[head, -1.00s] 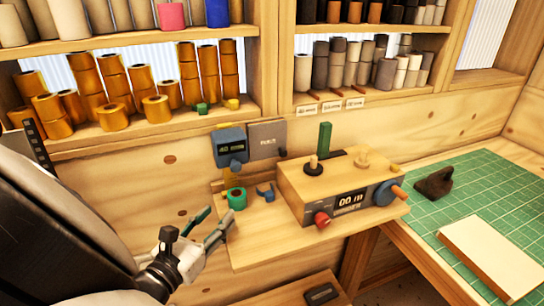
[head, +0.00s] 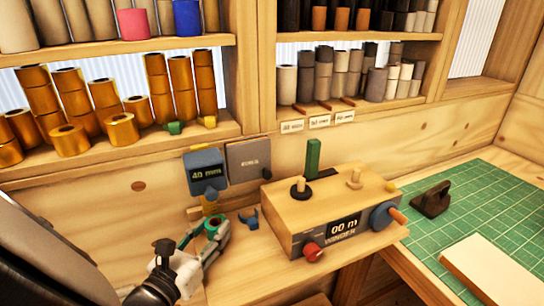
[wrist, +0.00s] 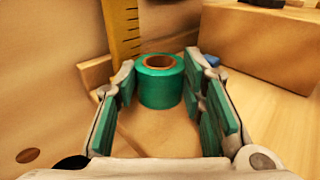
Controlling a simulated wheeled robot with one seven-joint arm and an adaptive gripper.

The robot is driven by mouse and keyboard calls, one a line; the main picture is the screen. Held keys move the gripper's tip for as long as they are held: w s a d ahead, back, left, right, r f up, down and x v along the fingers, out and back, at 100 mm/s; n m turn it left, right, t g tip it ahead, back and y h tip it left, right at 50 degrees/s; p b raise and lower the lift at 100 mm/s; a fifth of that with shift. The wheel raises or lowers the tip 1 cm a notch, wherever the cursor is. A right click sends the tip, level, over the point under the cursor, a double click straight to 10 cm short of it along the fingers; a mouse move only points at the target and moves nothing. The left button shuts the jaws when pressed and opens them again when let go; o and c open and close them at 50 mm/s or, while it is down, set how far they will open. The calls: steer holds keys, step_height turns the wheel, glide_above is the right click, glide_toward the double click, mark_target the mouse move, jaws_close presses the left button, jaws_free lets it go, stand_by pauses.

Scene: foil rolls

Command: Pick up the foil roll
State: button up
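The green foil roll (head: 215,224) with a brown core stands upright on the wooden bench left of the winder. In the wrist view the roll (wrist: 161,88) lies between the far ends of my gripper's two fingers. My gripper (head: 209,234) is open, with one green-padded finger on each side of the roll. In the wrist view, a gap shows at the left fingertip; whether the right finger touches the roll I cannot tell. In the head view the fingers hide part of the roll.
The wooden winder (head: 330,215) with a red knob and blue crank stands right of the roll. A small blue clip (head: 249,219) lies between them. A grey-blue display (head: 205,172) and an upright yellow ruler (wrist: 122,28) are behind. Shelves of gold rolls (head: 122,129) are above.

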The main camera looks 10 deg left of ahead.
steer(key=shift+c, duration=1.1)
steer(key=shift+r, duration=0.15)
